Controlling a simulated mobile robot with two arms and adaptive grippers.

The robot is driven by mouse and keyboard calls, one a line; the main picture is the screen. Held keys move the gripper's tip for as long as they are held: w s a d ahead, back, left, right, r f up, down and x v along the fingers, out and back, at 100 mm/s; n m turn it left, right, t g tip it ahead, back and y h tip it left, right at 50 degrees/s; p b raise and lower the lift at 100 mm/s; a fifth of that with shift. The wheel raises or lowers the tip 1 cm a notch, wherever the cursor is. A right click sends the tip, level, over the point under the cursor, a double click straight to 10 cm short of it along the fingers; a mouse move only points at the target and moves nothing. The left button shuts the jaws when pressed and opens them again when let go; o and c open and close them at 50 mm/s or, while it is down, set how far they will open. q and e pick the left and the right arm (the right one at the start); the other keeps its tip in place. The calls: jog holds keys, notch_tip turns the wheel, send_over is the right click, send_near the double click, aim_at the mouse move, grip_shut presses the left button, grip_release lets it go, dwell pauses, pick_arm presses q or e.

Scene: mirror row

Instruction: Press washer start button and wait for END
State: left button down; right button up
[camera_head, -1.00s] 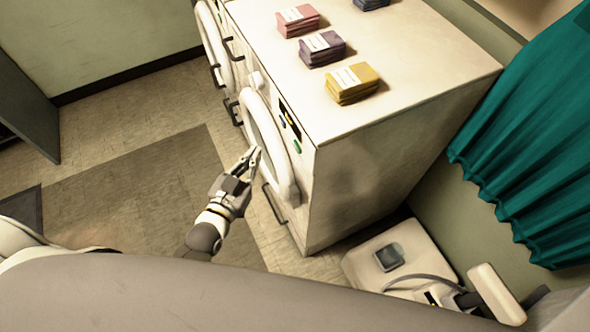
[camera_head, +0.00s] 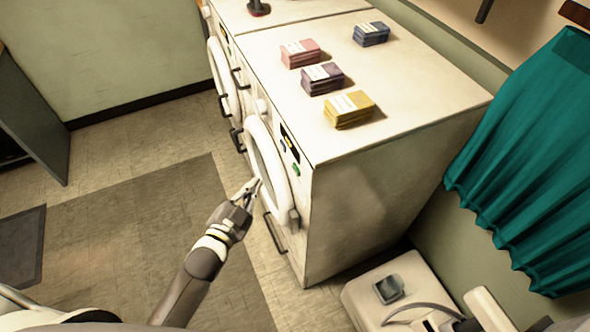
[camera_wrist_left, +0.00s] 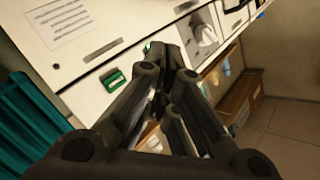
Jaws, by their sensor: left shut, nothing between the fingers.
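The white washer (camera_head: 345,215) stands right of centre in the head view, with its round door (camera_head: 252,140) on its left-facing front. A dark display (camera_head: 290,143) and a green button (camera_head: 296,170) are on the panel beside the door. My left gripper (camera_head: 252,188) is shut and empty, in front of the door and left of the green button, apart from the button. In the left wrist view, the shut fingers (camera_wrist_left: 170,58) point toward the white front, where a green button (camera_wrist_left: 115,78) shows left of them. The display's text is too small to read. My right gripper is not in view.
Pink (camera_head: 301,54), purple (camera_head: 322,79), yellow (camera_head: 349,110) and blue (camera_head: 371,34) folded stacks lie on the machine top. A teal curtain (camera_head: 525,165) hangs at right. Dark handles stick out from the front.

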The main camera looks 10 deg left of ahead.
aim_at(296, 169)
pick_arm(q)
jog(key=w+d+b, duration=0.1)
jog(key=w+d, duration=0.3)
jog(key=d, duration=0.2)
jog(key=shift+w+d, duration=0.15)
dwell(0.6)
dwell(0.8)
jog(key=shift+w+d, duration=0.25)
jog(key=shift+d, duration=0.1)
